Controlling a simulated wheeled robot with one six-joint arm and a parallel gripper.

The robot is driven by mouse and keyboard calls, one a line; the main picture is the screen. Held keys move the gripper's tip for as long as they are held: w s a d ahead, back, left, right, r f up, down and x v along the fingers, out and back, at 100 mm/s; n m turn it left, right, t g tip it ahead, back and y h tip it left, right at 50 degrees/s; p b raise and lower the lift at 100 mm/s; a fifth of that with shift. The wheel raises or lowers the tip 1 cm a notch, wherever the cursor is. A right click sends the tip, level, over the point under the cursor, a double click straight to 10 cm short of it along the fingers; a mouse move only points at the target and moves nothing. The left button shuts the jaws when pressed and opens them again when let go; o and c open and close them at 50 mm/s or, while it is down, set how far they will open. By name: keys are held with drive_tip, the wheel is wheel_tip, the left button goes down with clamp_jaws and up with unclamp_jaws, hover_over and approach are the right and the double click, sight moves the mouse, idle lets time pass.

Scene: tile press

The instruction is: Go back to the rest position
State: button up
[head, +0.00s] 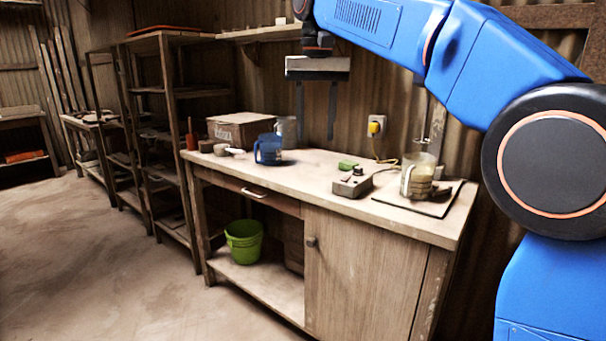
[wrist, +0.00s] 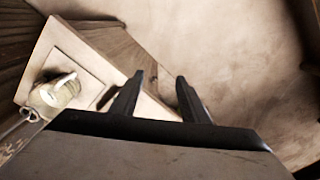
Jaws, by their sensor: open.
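My gripper (head: 316,110) is raised above the workbench (head: 330,171) in the head view, its two dark fingers pointing down and apart. Nothing is between them. In the wrist view my gripper (wrist: 156,92) also shows open and empty, with a bench corner and the floor beyond it. My blue arm reaches in from the right side of the head view.
On the bench stand a blue jug (head: 268,149), a grey box with a knob (head: 352,184), a green item (head: 347,164) and a clear pitcher (head: 418,174) on a board. A cardboard box (head: 240,130) is behind. A green bucket (head: 243,241) sits below. Floor at left is clear.

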drive_tip(key=s+d+f+t, duration=0.1)
drive_tip(key=s+d+f, duration=0.5)
drive_tip(key=d, duration=0.2)
drive_tip(key=s+d+f+t, duration=0.1)
drive_tip(key=s+d+f, duration=0.45)
drive_tip(key=d, duration=0.35)
drive_tip(key=s+d+f+t, duration=0.1)
drive_tip(key=s+d+f, duration=0.3)
drive_tip(key=s+f, duration=0.5)
drive_tip(key=s+d+f+t, duration=0.1)
drive_tip(key=s+d+f, duration=0.4)
drive_tip(key=s+f, duration=0.4)
wheel_tip(320, 180, down, 5)
